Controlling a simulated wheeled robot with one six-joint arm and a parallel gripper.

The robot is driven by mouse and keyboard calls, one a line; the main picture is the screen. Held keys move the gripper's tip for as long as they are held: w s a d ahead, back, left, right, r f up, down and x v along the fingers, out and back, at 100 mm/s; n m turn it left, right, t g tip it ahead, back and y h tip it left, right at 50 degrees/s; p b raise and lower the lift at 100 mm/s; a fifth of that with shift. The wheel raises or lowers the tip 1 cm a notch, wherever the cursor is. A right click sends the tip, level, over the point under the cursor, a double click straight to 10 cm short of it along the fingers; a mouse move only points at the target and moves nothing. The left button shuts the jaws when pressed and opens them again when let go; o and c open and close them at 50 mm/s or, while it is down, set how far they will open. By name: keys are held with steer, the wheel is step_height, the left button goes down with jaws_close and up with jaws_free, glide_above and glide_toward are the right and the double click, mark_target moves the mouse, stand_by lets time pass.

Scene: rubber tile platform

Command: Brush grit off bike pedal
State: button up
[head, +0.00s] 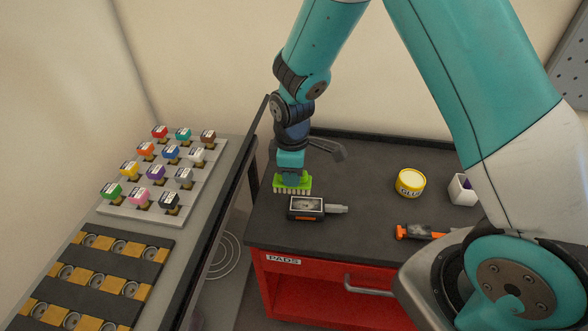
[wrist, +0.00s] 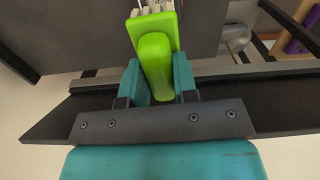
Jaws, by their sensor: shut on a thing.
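The bike pedal (head: 306,207) lies on the dark top of the red cabinet, its grey axle pointing right. Pale grit shows on its upper face. My gripper (head: 290,172) is shut on a green brush (head: 292,182) with pale bristles. The brush is just behind the pedal's left part; whether the bristles touch it I cannot tell. In the wrist view my gripper's teal fingers (wrist: 158,82) clasp the brush's green handle (wrist: 154,60). The pedal cannot be made out in the wrist view.
A yellow tin (head: 410,184), a white holder (head: 462,190) and an orange-black tool (head: 418,233) stand or lie to the right. A grey bench (head: 215,165) with colored blocks is at left, across a gap. The cabinet top (head: 350,215) is clear between pedal and tin.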

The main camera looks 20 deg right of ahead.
mark_target(293, 189)
steer(key=shift+f+b, duration=1.5)
steer(key=shift+f, duration=0.7)
steer(key=shift+f, duration=0.15)
steer(key=shift+f+b, duration=0.55)
steer(key=shift+f, duration=0.1)
